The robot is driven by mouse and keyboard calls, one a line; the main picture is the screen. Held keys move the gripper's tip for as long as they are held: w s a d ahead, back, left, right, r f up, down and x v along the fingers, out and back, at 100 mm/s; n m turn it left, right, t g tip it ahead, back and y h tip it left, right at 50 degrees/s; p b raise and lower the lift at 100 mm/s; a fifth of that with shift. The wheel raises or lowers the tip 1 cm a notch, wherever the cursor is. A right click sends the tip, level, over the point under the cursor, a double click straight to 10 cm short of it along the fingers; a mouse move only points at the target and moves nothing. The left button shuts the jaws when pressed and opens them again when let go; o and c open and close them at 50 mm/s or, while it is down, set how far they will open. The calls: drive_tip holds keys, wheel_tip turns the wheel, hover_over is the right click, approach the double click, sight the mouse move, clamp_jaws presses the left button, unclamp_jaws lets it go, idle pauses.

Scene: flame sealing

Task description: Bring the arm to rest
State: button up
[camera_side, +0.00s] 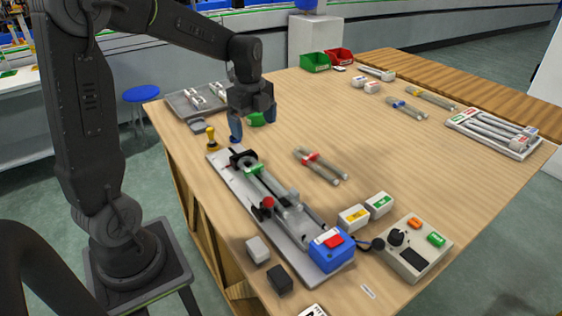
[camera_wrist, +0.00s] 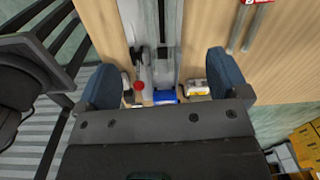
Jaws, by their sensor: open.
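My gripper (camera_side: 252,130) hangs above the table near its left end, over the far end of the sealing rig (camera_side: 226,178). Its blue fingers are spread wide, and I see nothing held between them. In the wrist view my gripper (camera_wrist: 165,85) shows both blue fingers apart, with the rig's rail and its blue end block (camera_wrist: 165,96) beyond them. In the side view the blue end block (camera_side: 331,250) with a red top sits at the rig's near end.
A clamped tube pair (camera_side: 320,166) lies right of the rig. A control box (camera_side: 413,248) and small labelled blocks (camera_side: 354,217) stand near the front. A grey tray (camera_side: 196,101) is at the back left, a white rack (camera_side: 494,132) at the right.

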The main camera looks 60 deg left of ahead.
drive_tip(key=s+d+r+n+t, duration=0.2)
drive_tip(key=s+d+r+n, duration=0.1)
drive_tip(key=s+d+n, duration=0.4)
drive_tip(key=s+d+r+n+t, duration=0.3)
drive_tip(key=s+d+n, duration=0.4)
drive_tip(key=d+n, duration=0.2)
drive_tip(key=shift+s, duration=0.4)
